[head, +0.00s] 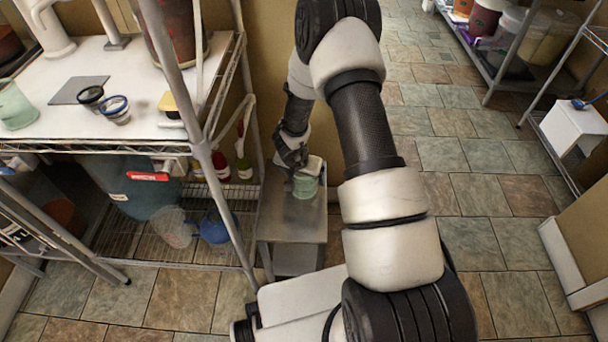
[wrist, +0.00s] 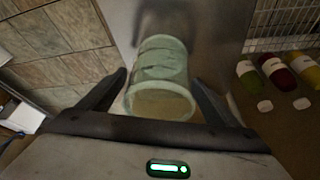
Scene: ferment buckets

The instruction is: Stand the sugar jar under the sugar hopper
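A pale green jar (head: 305,186) stands on a small steel table (head: 285,227) beside the shelving unit. My gripper (head: 295,160) is just above and behind it in the head view. In the wrist view the jar (wrist: 160,85) shows its round open mouth with tan contents, between the two dark fingers of my gripper (wrist: 160,82). Narrow gaps show between the fingers and the jar's sides, so the fingers look open around it. A second pale green jar (head: 14,106) stands on the white counter at far left. I cannot tell which thing is the sugar hopper.
The white counter (head: 60,117) holds a grey mat (head: 79,90), small dark-rimmed cups (head: 115,110) and a yellow-topped item.

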